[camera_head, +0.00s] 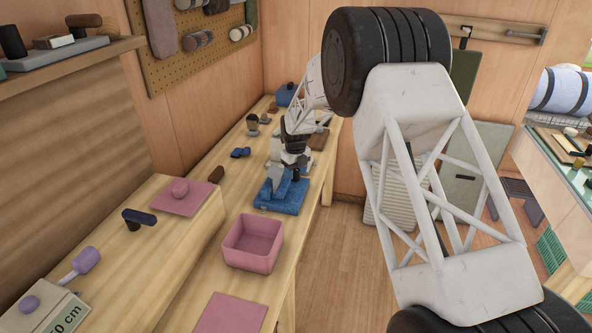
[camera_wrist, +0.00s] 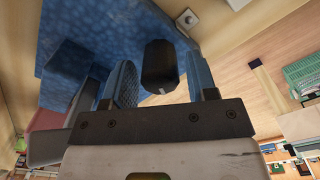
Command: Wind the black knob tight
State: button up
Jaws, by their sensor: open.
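The black knob (camera_wrist: 161,66) stands on a blue fixture (camera_wrist: 85,25), seen close up in the wrist view. My gripper (camera_wrist: 163,78) is open, with one blue-padded finger on each side of the knob. A gap shows between the knob and each finger, so neither appears to touch it. A small pale mark shows on the knob's near edge. In the head view the blue fixture (camera_head: 283,199) lies on the bench, with a grey-blue block on it. My gripper (camera_head: 294,160) is just over it there, and the knob is small and dark beside the block.
A pink open box (camera_head: 253,242) stands on the bench nearer the camera. A pink mat (camera_head: 231,314) lies in front of it. A dark blue clamp-like piece (camera_head: 240,152) and a brown piece (camera_head: 216,174) lie left of the fixture. The bench edge is close on the right.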

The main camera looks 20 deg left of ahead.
aim_at(296, 169)
jog(key=shift+r, duration=2.4)
